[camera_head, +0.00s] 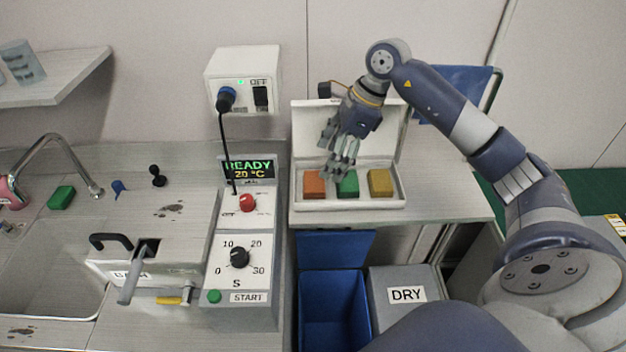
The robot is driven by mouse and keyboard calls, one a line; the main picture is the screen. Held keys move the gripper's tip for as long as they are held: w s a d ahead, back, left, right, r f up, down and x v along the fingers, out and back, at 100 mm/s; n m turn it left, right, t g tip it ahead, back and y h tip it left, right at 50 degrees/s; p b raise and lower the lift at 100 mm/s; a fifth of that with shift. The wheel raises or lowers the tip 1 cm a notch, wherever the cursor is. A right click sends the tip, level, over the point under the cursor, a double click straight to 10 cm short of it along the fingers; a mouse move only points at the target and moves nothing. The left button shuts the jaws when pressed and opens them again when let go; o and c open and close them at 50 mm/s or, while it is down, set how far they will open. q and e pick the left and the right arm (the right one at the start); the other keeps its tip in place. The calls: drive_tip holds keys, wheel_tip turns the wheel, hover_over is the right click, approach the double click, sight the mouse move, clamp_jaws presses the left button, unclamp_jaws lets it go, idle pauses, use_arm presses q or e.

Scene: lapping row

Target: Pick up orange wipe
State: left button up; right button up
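The orange wipe (314,188) is a small block-like pad at the left end of an open white box (352,204). A green wipe (348,187) lies beside it in the middle, and a yellow wipe (380,183) lies at the right. My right gripper (338,172) points down over the box, its fingertips near the gap between the orange and green wipes. Its fingers look spread, with nothing seen between them. The fingers overlap the upper edges of these two wipes in the picture, and I cannot tell whether they touch. My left gripper is not in view.
The box's raised lid (300,125) stands behind the gripper. A control panel (243,230) with knobs is close on the left, below a wall switch box (243,80). A blue bin (333,308) and a grey DRY bin (405,295) stand below. A sink (50,265) is far left.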

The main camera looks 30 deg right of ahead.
sight(316, 181)
drive_tip(key=shift+w+a+f, duration=0.15)
drive_tip(key=shift+a+f, duration=0.05)
drive_tip(key=shift+f, duration=0.3)
drive_tip(key=shift+w+a+f, duration=0.1)
drive_tip(key=shift+w+f, duration=0.05)
drive_tip(key=shift+f, duration=0.1)
drive_tip(key=shift+w+a+f+p, duration=0.15)
drive_tip(key=shift+f+p, duration=0.15)
drive_tip(key=shift+p, duration=0.15)
drive_tip(key=p+x, duration=0.2)
drive_tip(key=x, duration=0.1)
drive_tip(key=shift+s+a+f, duration=0.1)
drive_tip(key=shift+s, duration=0.15)
drive_tip(key=shift+w+a+f, duration=0.1)
drive_tip(key=shift+f, duration=0.25)
drive_tip(key=shift+w+f, duration=0.1)
drive_tip(key=shift+f, duration=0.15)
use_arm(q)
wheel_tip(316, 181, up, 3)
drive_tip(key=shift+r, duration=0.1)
use_arm(e)
drive_tip(key=c, duration=0.5)
